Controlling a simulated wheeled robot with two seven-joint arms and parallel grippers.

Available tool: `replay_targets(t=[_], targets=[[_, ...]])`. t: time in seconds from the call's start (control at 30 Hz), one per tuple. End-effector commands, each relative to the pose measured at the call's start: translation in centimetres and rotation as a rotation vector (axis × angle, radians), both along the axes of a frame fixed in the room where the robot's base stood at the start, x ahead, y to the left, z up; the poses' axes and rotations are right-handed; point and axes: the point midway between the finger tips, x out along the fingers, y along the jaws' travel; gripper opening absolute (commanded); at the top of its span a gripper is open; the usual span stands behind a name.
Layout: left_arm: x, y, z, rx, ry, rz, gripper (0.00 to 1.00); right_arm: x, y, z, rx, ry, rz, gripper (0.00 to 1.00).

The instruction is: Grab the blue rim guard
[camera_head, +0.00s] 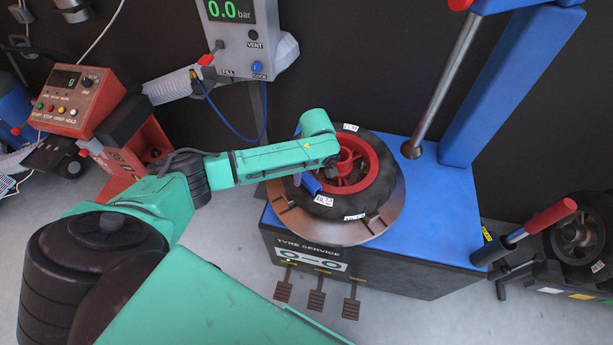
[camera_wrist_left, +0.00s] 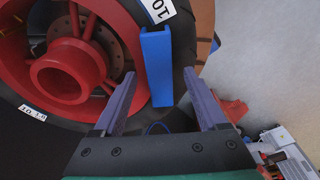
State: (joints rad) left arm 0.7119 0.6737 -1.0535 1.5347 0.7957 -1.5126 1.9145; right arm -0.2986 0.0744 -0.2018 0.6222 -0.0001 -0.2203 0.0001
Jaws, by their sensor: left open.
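The blue rim guard (camera_wrist_left: 157,52) is a small channel-shaped piece at the edge of the red wheel rim, beside the black tyre. In the left wrist view it stands between the two spread fingers of my left gripper (camera_wrist_left: 160,78), with its lower end reaching in between them. The fingers are open, with a visible gap on the left side; contact on the right is hard to judge. In the head view the rim guard (camera_head: 311,183) shows at the left side of the rim, partly under my green left arm. My right gripper is not in view.
The tyre (camera_head: 372,199) with its red rim (camera_head: 368,178) lies on the round turntable (camera_head: 350,232) of a blue tyre machine (camera_head: 440,215). A blue column rises behind. A red control console (camera_head: 75,98) and a grey inflator box (camera_head: 240,40) stand left and behind.

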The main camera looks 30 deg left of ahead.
Motion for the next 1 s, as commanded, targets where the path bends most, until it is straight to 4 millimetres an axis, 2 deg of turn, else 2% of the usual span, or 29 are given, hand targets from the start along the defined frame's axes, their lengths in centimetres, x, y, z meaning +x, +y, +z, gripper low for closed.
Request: replay_targets(t=[0.1, 0.27, 0.4, 0.47, 0.8, 0.87, 1.0], targets=[[0.0, 0.2, -1.0, 0.001, 0.0, -0.001, 0.75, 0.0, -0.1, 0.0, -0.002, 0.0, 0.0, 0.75], [0.1, 0.1, -1.0, 0.001, -0.001, -0.001, 0.75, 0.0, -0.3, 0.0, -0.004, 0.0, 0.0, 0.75], [0.1, 0.1, -1.0, 0.001, -0.001, -0.001, 0.21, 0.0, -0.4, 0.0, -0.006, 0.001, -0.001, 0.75], [0.1, 0.1, -1.0, 0.001, -0.001, -0.001, 0.0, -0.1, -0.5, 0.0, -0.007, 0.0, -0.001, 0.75], [0.1, 0.1, -0.6, -0.001, -0.002, 0.0, 0.0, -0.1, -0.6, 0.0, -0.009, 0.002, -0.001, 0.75], [0.1, 0.1, -0.2, -0.001, -0.003, 0.0, 0.0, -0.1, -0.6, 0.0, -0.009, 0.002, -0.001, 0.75], [0.1, 0.1, 1.9, -0.001, -0.004, -0.002, 0.0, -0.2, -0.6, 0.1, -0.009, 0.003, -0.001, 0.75]])
